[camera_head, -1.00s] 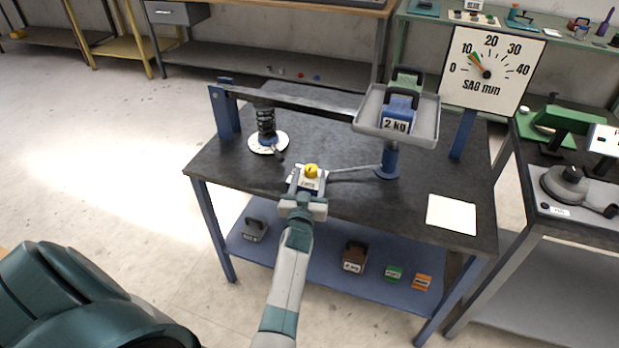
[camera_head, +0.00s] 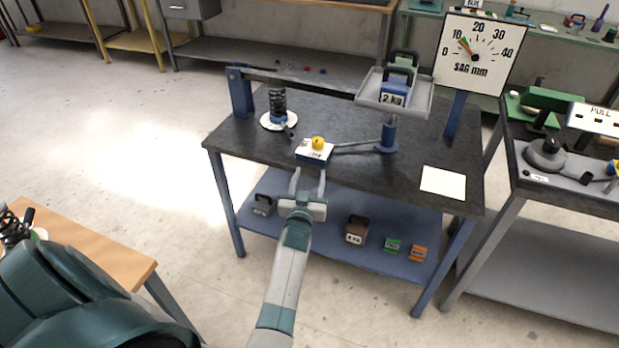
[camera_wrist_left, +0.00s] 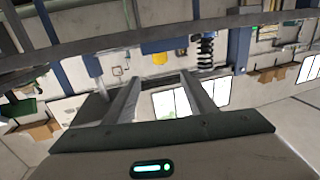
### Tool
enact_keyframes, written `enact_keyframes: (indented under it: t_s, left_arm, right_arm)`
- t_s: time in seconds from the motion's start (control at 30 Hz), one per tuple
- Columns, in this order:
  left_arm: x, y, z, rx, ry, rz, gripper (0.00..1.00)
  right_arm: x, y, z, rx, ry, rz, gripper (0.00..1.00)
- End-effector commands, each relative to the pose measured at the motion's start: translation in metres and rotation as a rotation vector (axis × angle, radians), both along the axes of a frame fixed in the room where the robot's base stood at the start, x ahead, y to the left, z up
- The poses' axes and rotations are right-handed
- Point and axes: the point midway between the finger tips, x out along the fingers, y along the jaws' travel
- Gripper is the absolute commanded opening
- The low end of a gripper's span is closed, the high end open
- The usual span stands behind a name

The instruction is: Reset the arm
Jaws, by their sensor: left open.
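My left gripper (camera_head: 309,185) is open and empty in front of the dark workbench (camera_head: 250,148). Its fingers also show in the left wrist view (camera_wrist_left: 160,92). A small white block with a yellow knob (camera_head: 317,143) sits near the bench's front edge, apart from the fingertips. A black coil spring (camera_head: 278,103) stands on a white disc at the bench's left, under a beam (camera_head: 310,82). A grey tray (camera_head: 418,107) on a blue post holds a blue 2 kg weight (camera_head: 394,93) and a green one (camera_head: 405,60). My right gripper is not in view.
The SAG mm dial (camera_head: 477,52) stands at the bench's right, its green and red pointers near 10. A white sheet (camera_head: 443,183) lies on the bench. Several weights rest on the blue lower shelf (camera_head: 330,223). A wooden table (camera_head: 90,243) is at lower left. A grey bench (camera_head: 560,185) stands right.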

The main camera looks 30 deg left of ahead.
Motion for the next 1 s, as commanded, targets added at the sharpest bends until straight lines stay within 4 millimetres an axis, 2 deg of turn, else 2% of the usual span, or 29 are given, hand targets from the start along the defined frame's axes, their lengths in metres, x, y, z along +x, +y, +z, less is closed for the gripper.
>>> enact_keyframes:
  t_s: [0.27, 0.67, 0.77, 0.87, 0.97, 1.0]
  left_arm:
    - [0.000, 0.000, 0.000, 0.000, 0.000, 0.000, 0.51]
    - [0.000, -0.002, -0.005, -0.001, 0.010, -0.005, 0.51]
    - [-0.002, -0.009, -0.019, -0.007, 0.041, -0.020, 0.51]
    - [-0.007, -0.021, -0.045, -0.019, 0.093, -0.049, 0.51]
    - [-0.018, -0.040, -0.084, -0.034, 0.174, -0.090, 0.51]
    - [-0.024, -0.049, -0.103, -0.041, 0.213, -0.108, 0.51]
  right_arm:
    - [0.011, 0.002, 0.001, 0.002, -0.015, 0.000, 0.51]
    - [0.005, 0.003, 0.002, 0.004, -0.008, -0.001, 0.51]
    - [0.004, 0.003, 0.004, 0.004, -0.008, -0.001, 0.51]
    - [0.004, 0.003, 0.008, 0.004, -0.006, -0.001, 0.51]
    - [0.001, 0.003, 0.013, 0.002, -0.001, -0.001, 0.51]
    - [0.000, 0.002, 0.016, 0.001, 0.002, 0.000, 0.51]
